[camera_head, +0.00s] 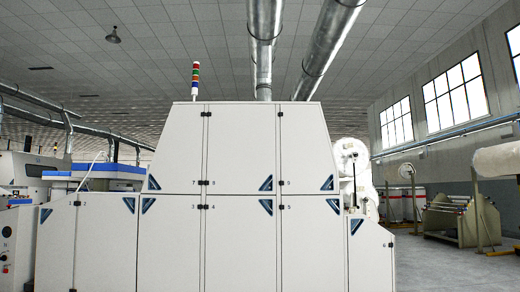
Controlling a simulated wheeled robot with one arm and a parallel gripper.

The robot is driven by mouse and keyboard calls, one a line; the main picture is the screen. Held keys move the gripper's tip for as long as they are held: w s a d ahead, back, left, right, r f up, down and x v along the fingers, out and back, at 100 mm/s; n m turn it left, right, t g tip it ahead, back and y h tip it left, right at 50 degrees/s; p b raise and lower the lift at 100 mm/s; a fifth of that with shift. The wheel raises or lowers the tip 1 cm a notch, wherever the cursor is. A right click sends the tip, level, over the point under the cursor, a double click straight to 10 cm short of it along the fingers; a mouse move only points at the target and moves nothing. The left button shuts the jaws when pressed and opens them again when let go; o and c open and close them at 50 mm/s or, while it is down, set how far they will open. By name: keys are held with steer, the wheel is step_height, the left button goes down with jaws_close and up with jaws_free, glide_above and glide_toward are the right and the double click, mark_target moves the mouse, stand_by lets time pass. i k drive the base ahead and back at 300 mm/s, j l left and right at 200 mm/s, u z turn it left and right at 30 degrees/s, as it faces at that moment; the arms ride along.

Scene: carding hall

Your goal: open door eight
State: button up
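A large white machine cabinet fills the middle of the view, with small dark numbers beside its door hinges. The upper middle door (243,145) sits between the doors marked 7 and 9; its own small number looks like 8. It is shut, flush with its neighbours. Dark hinges run along its left edge. A blue triangular handle (265,184) is at its lower right corner. My gripper is not in view.
Door 7 (176,145) and door 9 (302,145) flank it, and lower doors 3, 4 (242,245) and 5 lie below, all shut. A signal lamp (195,79) stands on top. Open floor (440,268) lies to the right, before a roll stand (460,220).

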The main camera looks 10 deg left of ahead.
mark_target(242, 154)
steer(key=i+u, duration=0.2)
steer(key=i, duration=0.55)
steer(key=i+u, duration=0.1)
steer(key=i, duration=2.05)
